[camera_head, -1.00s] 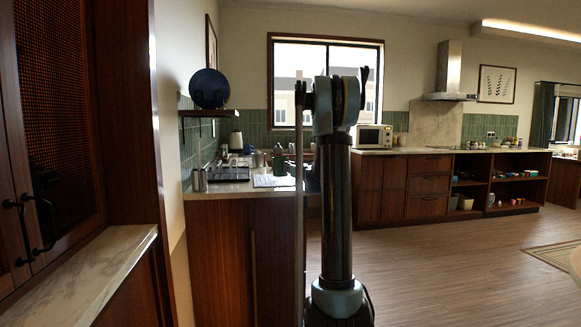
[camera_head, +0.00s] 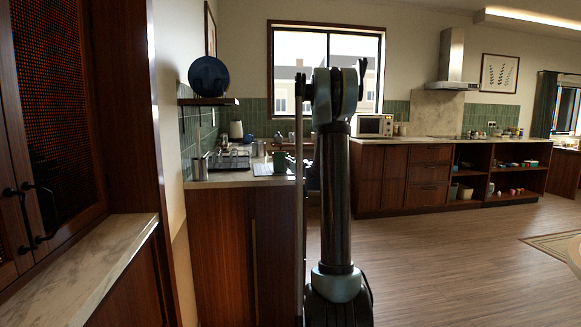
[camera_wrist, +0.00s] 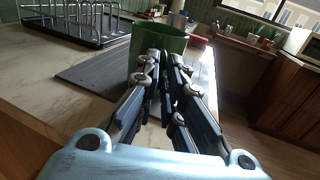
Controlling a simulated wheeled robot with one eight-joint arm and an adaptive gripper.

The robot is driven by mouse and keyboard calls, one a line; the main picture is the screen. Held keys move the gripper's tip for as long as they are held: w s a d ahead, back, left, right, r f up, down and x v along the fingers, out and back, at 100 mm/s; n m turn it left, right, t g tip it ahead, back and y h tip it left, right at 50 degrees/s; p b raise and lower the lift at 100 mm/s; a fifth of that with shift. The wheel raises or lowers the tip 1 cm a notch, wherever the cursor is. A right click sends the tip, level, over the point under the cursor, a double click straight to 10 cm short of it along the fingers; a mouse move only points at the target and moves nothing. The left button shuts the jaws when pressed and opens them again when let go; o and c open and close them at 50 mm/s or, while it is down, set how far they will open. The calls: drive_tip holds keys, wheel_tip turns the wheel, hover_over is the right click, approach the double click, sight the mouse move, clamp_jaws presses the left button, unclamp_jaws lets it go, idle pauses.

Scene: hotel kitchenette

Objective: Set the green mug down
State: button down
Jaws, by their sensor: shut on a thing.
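The green mug (camera_wrist: 150,42) is upright just beyond my fingertips in the wrist view. It also shows in the head view (camera_head: 279,162), over the near counter. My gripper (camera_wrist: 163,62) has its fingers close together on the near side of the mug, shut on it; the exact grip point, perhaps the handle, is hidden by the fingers. A dark grey mat (camera_wrist: 88,76) lies on the pale counter (camera_wrist: 38,70) around and below the mug. The mug's base is hidden, so I cannot tell whether it touches the mat.
A metal dish rack (camera_wrist: 72,22) stands left of the mug. Small items stand behind it. A dark sink or appliance area is hidden by my arm. A wooden cabinet run with a microwave (camera_head: 374,125) is at the back right. Bare counter lies left of the mat.

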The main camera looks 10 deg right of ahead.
drive_tip(key=shift+f, duration=0.2)
drive_tip(key=c, duration=1.6)
unclamp_jaws()
drive_tip(key=shift+c, duration=0.2)
